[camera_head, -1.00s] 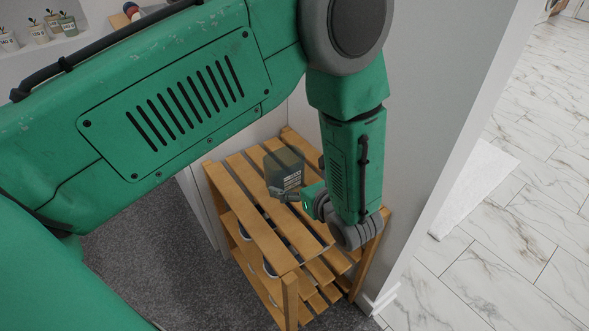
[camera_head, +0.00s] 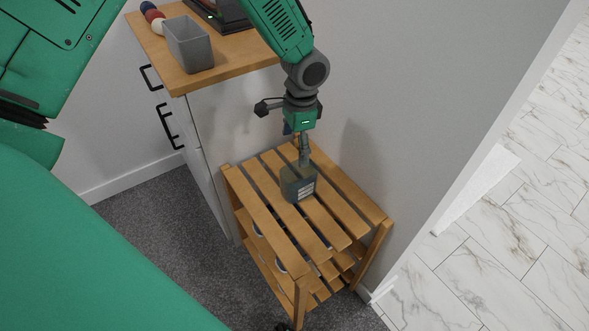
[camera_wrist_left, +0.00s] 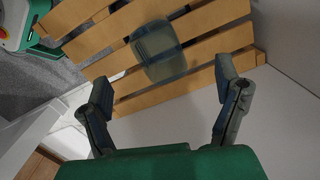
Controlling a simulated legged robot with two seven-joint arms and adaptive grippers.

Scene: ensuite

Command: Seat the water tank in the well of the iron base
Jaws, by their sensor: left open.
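The water tank (camera_head: 298,186) is a translucent dark-grey block with a pale label, standing on the top slats of a wooden rack. It also shows in the left wrist view (camera_wrist_left: 157,50), beyond my fingertips. My left gripper (camera_head: 304,157) is above it, pointing down, with fingers seen nearly edge-on. In the left wrist view my left gripper (camera_wrist_left: 164,84) is open, its fingers wide apart with nothing between the tips. A dark device with a small green light, seemingly the iron base (camera_head: 222,17), is on the cabinet top, cut off by the frame. Its well is not visible. My right gripper is not in view.
The slatted rack (camera_head: 345,195) stands against the wall, beside a white cabinet with a wooden top (camera_head: 192,80). A grey open bin (camera_head: 190,50) and several coloured balls (camera_head: 152,14) are on that top. Grey carpet (camera_head: 150,235) lies in front.

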